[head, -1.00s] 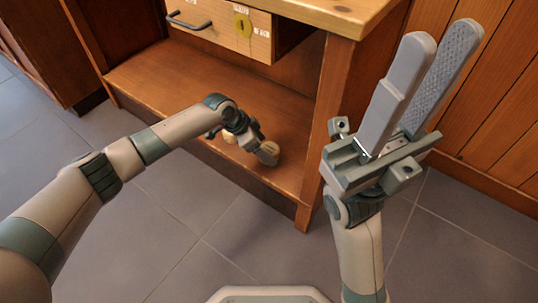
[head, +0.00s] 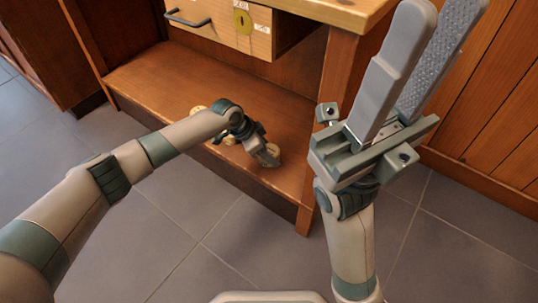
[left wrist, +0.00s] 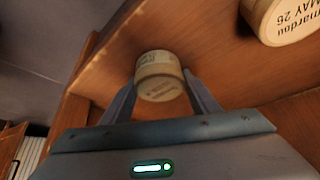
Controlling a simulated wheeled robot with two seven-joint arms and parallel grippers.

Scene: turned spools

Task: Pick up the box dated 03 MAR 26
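A small round, pale box (head: 272,152) stands on the lower wooden shelf near its front edge. My left gripper (head: 263,157) is right at it and partly hides it. In the left wrist view the box (left wrist: 160,78) is between the tips of the spread fingers of my left gripper (left wrist: 160,88), with no clear grip on it. The print on its label is too small to read. Another round box (left wrist: 285,18) at the upper right reads "MAY 26", upside down. My right gripper (head: 436,25) is raised, empty and open, its fingers pointing up.
More round boxes stand on the shelf (head: 150,75), one farther back (head: 198,108) and one partly behind my left wrist (head: 229,140). A drawer (head: 222,27) hangs above. A table leg (head: 322,140) stands to the right of the left gripper.

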